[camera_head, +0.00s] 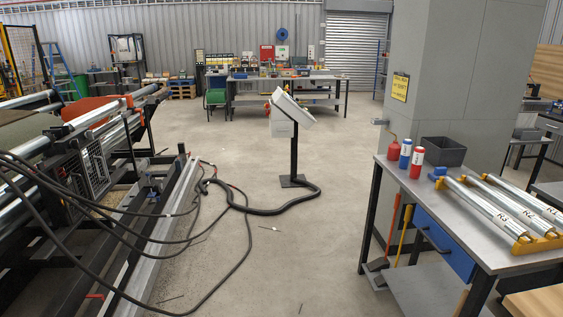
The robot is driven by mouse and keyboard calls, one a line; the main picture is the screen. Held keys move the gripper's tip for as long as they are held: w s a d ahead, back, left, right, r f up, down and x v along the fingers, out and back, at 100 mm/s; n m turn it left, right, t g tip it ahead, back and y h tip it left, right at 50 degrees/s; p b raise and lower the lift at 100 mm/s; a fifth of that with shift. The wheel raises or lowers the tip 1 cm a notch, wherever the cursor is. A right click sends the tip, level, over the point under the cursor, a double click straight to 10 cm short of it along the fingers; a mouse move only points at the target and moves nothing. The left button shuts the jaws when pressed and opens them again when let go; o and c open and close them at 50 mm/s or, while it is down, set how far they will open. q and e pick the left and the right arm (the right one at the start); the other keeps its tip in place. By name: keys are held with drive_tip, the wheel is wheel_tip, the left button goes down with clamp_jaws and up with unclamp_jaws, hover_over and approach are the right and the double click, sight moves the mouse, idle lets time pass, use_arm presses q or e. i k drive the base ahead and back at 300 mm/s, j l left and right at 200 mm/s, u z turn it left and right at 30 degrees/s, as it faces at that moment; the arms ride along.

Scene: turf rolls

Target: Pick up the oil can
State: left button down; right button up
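A red can with a thin spout (393,151), which looks like the oil can, stands upright at the back left corner of the grey workbench (430,191) on the right. A blue spray can (405,154) stands just to its right and slightly nearer. A red spray can (417,163) stands nearer still. Neither of my grippers is in view.
A dark grey bin (444,152) and a rack of metal rollers (495,212) sit on the same bench. A control post (294,150) stands mid-floor. Black hoses (231,250) run from the machine across the floor. The floor left of the bench is mostly clear.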

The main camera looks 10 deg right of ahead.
sight(393, 152)
drive_tip(key=i+z, duration=0.1)
drive_tip(key=i, duration=0.55)
drive_tip(key=i+j+z, duration=0.1)
drive_tip(key=i, duration=0.6)
drive_tip(key=i+j+z, duration=0.1)
drive_tip(key=i, duration=0.55)
drive_tip(key=j, duration=0.1)
